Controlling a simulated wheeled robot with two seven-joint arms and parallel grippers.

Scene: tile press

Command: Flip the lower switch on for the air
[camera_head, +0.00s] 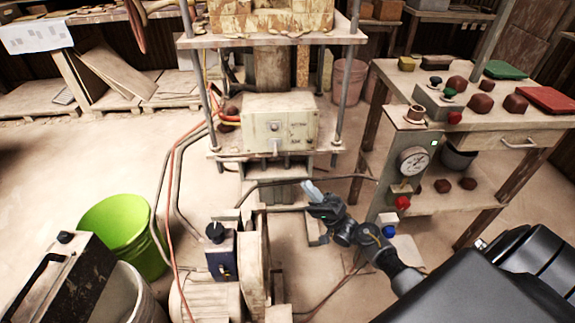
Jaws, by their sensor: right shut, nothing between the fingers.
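A pale switch box (279,122) is mounted on the press frame in the middle of the view. Its front carries a small upper fitting (273,126) and a lower toggle (275,147), one below the other, with small unreadable labels beside them. I cannot tell the toggle's position. My right gripper (309,188) comes in from the lower right. Its grey fingers are together and empty, pointing up and left, and show below and right of the switch box, apart from it in the picture. My left gripper is not in view.
A gauge (413,160) and red button (402,202) sit on a control post at right. A blue box (222,256) with a black knob stands by the motor (205,298). Hoses run left of the press. A green bucket (121,232) stands on the left floor.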

